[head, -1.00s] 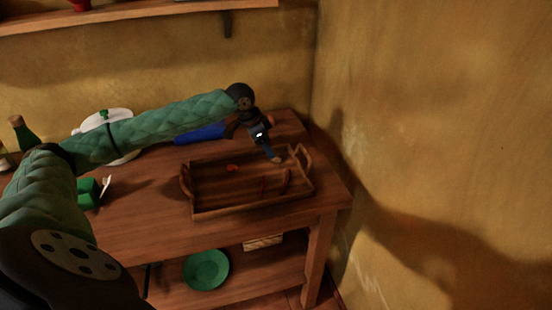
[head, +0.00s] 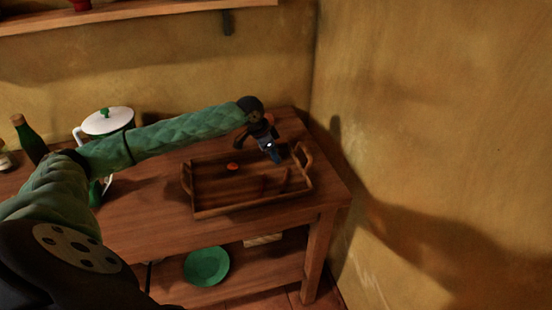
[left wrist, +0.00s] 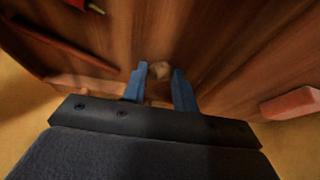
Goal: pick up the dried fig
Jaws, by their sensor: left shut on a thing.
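My left gripper (head: 274,156) reaches into the right end of the wooden tray (head: 232,208), near its right handle. In the left wrist view its two blue fingers (left wrist: 159,78) stand close on either side of a small tan-brown lump, which I take for the dried fig (left wrist: 159,68). The gripper is shut on it. In the head view the fig is hidden by the fingers or too small to make out. I cannot tell whether it still touches the tray floor. My right gripper is in neither view.
An orange piece (head: 232,166) lies in the tray. A white pot with a green-trimmed lid (head: 108,122) and a green bottle (head: 29,138) stand to the left on the wooden counter (head: 150,220). A green plate (head: 206,267) is on the lower shelf. The wall is close on the right.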

